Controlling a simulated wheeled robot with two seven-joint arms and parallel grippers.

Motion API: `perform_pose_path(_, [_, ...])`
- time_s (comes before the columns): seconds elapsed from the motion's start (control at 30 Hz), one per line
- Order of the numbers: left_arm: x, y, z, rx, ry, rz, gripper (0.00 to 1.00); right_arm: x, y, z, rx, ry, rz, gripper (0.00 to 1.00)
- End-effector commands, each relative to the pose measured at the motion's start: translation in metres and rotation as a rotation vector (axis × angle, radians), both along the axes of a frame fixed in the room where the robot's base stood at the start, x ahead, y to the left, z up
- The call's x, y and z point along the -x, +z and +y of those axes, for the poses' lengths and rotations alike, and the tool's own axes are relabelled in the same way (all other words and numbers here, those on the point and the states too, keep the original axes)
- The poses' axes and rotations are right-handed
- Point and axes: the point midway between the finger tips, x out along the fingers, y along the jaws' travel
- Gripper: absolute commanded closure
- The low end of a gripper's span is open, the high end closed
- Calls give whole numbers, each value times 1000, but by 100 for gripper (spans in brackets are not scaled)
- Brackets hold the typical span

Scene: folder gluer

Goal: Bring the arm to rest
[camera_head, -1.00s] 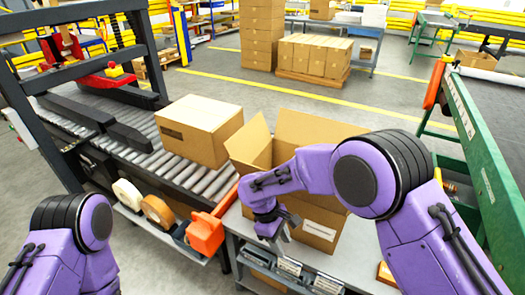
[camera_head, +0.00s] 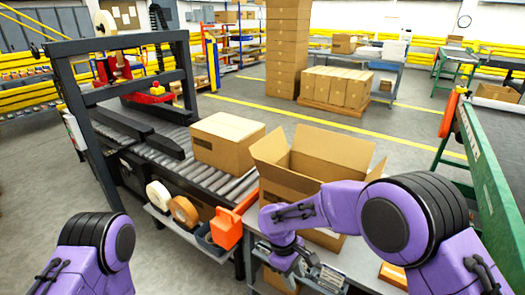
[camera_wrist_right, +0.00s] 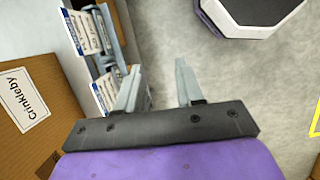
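My right arm reaches in from the right in the head view, its gripper (camera_head: 292,262) low in front of the open cardboard box (camera_head: 285,185). In the right wrist view the right gripper (camera_wrist_right: 158,85) has its two fingers apart with nothing between them. Small boxes with blue and white labels (camera_wrist_right: 92,45) lie just to the left of its fingers, below the table edge. Only the purple upper part of my left arm (camera_head: 90,250) shows at the lower left; its gripper is out of the picture.
Tape rolls (camera_head: 184,211) and an orange tape dispenser (camera_head: 226,228) are at the conveyor's front. A green machine (camera_head: 490,165) stands at the right. Grey floor is open behind.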

Motion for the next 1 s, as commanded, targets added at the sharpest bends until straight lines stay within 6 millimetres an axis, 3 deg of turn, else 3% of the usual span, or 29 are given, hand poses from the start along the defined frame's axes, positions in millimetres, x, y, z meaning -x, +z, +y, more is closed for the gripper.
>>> perform_pose_path(0.4, [0,0,0,-1,0,-1,57,-11,-30,35,-232,-203,-184,63])
perform_pose_path(0.57, [0,0,0,-1,0,-1,57,-11,-52,36,-351,-368,-286,63])
perform_pose_path(0.67, [0,0,0,-1,0,-1,57,-6,-72,26,-429,-524,-369,63])
perform_pose_path(0.77, [0,0,0,-1,0,-1,57,8,-97,-2,-493,-739,-481,63])
perform_pose_path(0.87, [0,0,0,-1,0,-1,57,37,-120,-50,-503,-974,-616,63])
perform_pose_path(0.97, [0,0,0,-1,0,-1,57,90,-135,-114,-435,-1200,-760,63])
perform_pose_path(1.0, [0,0,0,-1,0,-1,57,116,-138,-139,-389,-1270,-808,63])
